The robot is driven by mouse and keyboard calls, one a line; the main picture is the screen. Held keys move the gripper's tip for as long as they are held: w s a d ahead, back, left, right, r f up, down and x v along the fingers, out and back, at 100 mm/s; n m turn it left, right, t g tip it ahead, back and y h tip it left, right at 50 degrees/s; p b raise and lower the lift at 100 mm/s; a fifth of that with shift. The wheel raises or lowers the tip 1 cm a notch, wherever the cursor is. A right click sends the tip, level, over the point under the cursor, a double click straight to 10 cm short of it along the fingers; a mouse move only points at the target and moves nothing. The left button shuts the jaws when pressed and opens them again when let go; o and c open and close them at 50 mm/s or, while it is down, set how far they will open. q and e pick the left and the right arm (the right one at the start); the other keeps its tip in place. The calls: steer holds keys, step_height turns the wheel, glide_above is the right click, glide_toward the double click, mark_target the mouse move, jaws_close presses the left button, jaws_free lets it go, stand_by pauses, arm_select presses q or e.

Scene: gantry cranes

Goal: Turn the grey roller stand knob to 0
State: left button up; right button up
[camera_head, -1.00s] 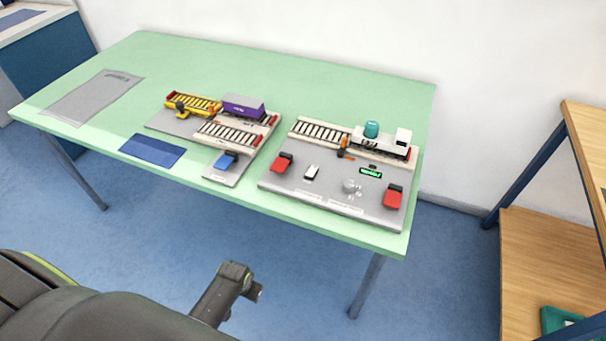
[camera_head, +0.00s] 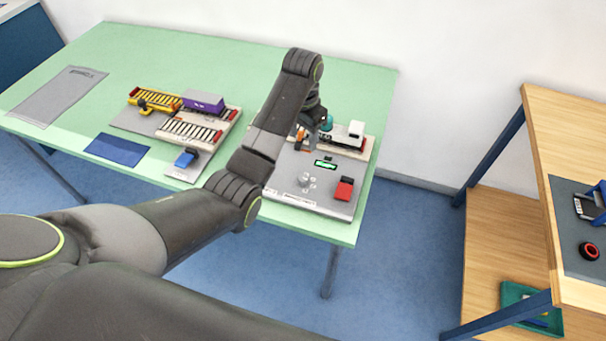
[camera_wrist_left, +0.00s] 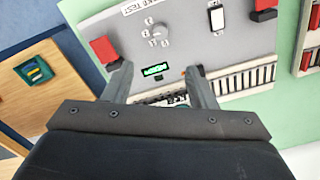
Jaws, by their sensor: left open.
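The grey knob (camera_head: 305,180) is on the front of the grey roller stand (camera_head: 326,206), at the right of the green table. In the left wrist view the knob (camera_wrist_left: 161,31) is near the top, with small numbers around it; I cannot tell which one it points to. My left gripper (camera_wrist_left: 160,70) is open and empty, its fingers apart on either side of a small green-lit display (camera_wrist_left: 155,70). The knob lies beyond the fingertips, apart from them. In the head view my left arm reaches over the stand and hides its left part. My right gripper is not in view.
A red block (camera_head: 344,189) sits right of the knob. A white switch (camera_wrist_left: 216,16) also shows in the wrist view. A wooden shelf (camera_head: 545,130) stands right.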

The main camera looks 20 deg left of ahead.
arm_select(q)
steer(key=f+b, duration=0.1)
steer(key=b, duration=0.4)
glide_above(303, 178)
step_height(303, 178, down, 6)
step_height(303, 178, down, 9)
steer(key=shift+r+p, duration=0.1)
steer(key=shift+p, duration=0.65)
steer(key=shift+f, duration=0.75)
steer(key=c, duration=1)
